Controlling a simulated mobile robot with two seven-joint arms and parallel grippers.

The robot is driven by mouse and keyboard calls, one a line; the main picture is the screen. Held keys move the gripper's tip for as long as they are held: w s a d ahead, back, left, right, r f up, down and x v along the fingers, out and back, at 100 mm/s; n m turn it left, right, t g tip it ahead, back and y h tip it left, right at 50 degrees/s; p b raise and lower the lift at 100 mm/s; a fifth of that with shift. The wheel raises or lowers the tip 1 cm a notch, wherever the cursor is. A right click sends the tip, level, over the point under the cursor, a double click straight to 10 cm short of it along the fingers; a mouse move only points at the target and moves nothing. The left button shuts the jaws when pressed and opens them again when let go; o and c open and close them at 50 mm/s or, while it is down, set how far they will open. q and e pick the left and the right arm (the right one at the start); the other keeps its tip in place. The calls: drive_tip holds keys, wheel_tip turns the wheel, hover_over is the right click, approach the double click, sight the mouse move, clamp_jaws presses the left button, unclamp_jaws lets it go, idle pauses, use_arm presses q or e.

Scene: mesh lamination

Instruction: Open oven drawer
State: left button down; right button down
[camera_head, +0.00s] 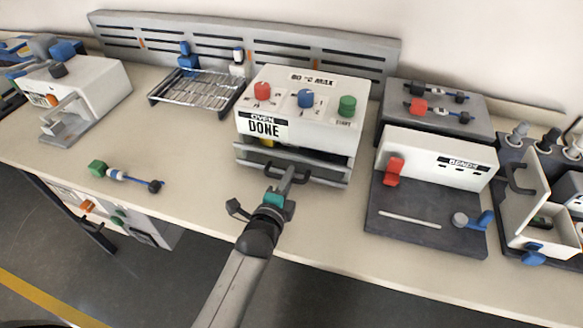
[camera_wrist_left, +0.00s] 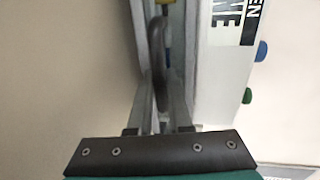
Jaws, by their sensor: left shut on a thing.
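The oven (camera_head: 300,110) is a white box labelled OVEN DONE, with red, blue and green knobs on top, in the middle of the head view. Its low front drawer (camera_head: 325,177) stands partly out, with a gap above it where something yellow (camera_head: 267,141) shows inside. My left gripper (camera_head: 287,178) is at the drawer front, shut on the dark curved handle (camera_head: 309,182). My right gripper is not in view.
A white machine with a red knob (camera_head: 396,168) stands on a dark base to the right. A wire rack (camera_head: 195,90) is behind left. A green-ended tool (camera_head: 97,167) lies on the bench at left. The bench (camera_head: 190,165) left of the oven is mostly clear.

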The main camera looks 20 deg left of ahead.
use_arm(q)
drive_tip(key=p+v, duration=0.1)
drive_tip(key=v, duration=0.2)
drive_tip(key=f+p+v, duration=0.1)
drive_tip(key=p+v, duration=0.1)
drive_tip(key=v, duration=0.2)
drive_tip(key=f+p+v, duration=0.1)
drive_tip(key=v, duration=0.3)
drive_tip(key=shift+s+f, duration=0.15)
drive_tip(key=shift+s, duration=0.1)
drive_tip(key=c, duration=0.8)
unclamp_jaws()
drive_tip(key=shift+c, duration=0.2)
drive_tip(key=p+v, duration=0.2)
drive_tip(key=v, duration=1.3)
drive_tip(key=shift+s+d+f, duration=0.1)
